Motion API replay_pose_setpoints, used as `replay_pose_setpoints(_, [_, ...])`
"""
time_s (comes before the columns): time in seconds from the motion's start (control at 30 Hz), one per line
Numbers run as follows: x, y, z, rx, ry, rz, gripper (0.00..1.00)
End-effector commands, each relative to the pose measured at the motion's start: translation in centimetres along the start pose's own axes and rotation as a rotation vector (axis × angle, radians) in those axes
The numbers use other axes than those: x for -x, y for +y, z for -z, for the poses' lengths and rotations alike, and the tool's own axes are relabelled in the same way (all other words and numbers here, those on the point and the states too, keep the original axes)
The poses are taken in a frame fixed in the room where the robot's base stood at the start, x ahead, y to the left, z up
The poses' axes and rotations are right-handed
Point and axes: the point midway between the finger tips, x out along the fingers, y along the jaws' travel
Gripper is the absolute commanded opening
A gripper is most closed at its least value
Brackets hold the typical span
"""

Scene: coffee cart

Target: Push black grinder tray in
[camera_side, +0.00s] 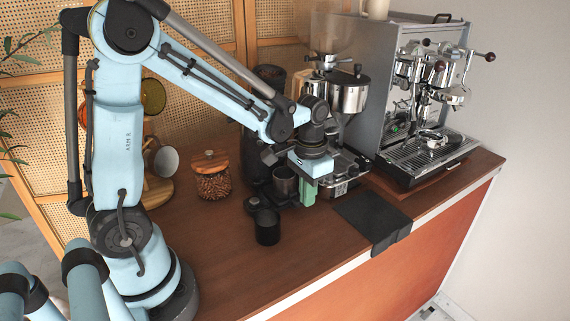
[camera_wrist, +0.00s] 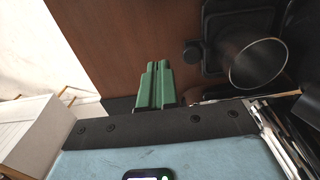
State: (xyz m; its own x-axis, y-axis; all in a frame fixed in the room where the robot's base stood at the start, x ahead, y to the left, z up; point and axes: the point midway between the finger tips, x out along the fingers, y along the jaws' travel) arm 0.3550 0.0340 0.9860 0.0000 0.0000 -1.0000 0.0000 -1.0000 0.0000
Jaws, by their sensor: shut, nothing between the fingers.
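The black grinder (camera_side: 263,120) stands behind my forearm, which hides much of it. A black tray piece with a small knob (camera_side: 251,204) shows low at its front. A metal cup (camera_side: 285,181) stands there. In the wrist view, the black knob (camera_wrist: 193,52) sticks out beside the cup (camera_wrist: 257,64) at the upper right. I cannot tell how far out the tray is. My gripper (camera_side: 308,192), with green fingers, points down just right of the cup. The fingers (camera_wrist: 157,84) are shut together and empty, apart from the knob in the wrist view.
A black cup (camera_side: 267,227) stands in front of the grinder. A jar of beans (camera_side: 211,176) is to the left. A chrome grinder (camera_side: 349,95) and an espresso machine (camera_side: 430,95) stand right. A dark mat (camera_side: 372,217) overhangs the counter edge. The front-left counter (camera_side: 225,275) is clear.

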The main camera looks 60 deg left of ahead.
Motion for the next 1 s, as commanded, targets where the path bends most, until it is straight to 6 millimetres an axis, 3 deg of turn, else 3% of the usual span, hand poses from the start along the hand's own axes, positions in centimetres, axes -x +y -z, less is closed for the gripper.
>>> replay_pose_setpoints(1.0, [-3.7,0.0,0.0,0.0,0.0,0.0,0.0])
